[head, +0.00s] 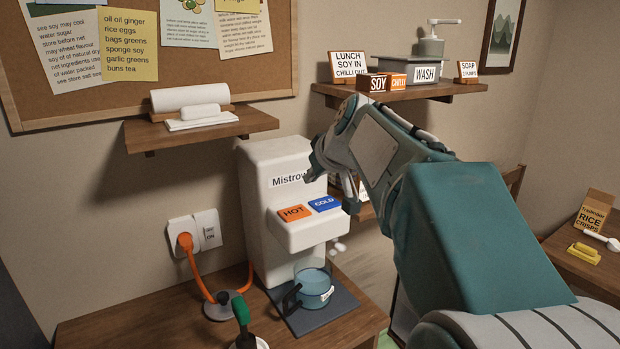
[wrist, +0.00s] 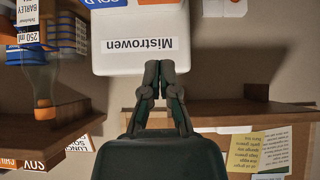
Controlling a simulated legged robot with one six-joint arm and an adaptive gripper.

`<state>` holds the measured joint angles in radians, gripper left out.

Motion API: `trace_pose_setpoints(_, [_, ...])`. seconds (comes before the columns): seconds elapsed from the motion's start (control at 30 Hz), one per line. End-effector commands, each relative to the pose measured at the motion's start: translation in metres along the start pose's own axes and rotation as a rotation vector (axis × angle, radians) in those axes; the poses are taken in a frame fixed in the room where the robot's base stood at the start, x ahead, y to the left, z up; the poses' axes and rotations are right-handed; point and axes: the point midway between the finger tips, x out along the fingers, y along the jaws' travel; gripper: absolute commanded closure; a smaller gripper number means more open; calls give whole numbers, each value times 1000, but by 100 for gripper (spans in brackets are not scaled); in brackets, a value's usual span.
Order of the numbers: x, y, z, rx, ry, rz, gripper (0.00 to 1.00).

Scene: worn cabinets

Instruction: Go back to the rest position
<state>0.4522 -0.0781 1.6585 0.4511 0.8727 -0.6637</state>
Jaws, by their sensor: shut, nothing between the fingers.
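My gripper (head: 318,162) is raised beside the upper front of the white Mistrowen dispenser (head: 268,222), near its name label. In the wrist view my gripper (wrist: 160,68) is shut and empty, its fingers together in front of the dispenser (wrist: 140,62), which appears upside down. I cannot tell whether the fingertips touch it. The dispenser has an orange HOT button (head: 294,212) and a blue COLD button (head: 324,203). A clear blue-tinted jug (head: 314,285) with a dark handle stands under its spout.
A shelf (head: 200,130) with a white roll is left above the dispenser. Another shelf (head: 440,90) holds SOY and CHILLI boxes and a WASH dispenser. An orange plug (head: 186,242) and cable sit left. A side table (head: 575,262) stands at the right.

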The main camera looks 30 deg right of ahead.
Motion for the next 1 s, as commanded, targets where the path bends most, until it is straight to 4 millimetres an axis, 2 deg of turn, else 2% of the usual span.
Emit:
trace_pose_setpoints(0.27, [0, -2, 1, 0, -2, -1, 100])
trace_pose_setpoints(0.37, [-5, -21, 14, 2, -23, -10, 100])
trace_pose_setpoints(0.47, [-14, -55, 44, 11, -69, -23, 100])
trace_pose_setpoints(0.6, [-28, -102, 103, 24, -146, -30, 100])
trace_pose_setpoints(0.7, [-37, -128, 148, 31, -197, -28, 100])
trace_pose_setpoints(0.9, [-48, -160, 237, 34, -275, -5, 100])
trace_pose_setpoints(1.0, [-50, -165, 266, 34, -297, 8, 100])
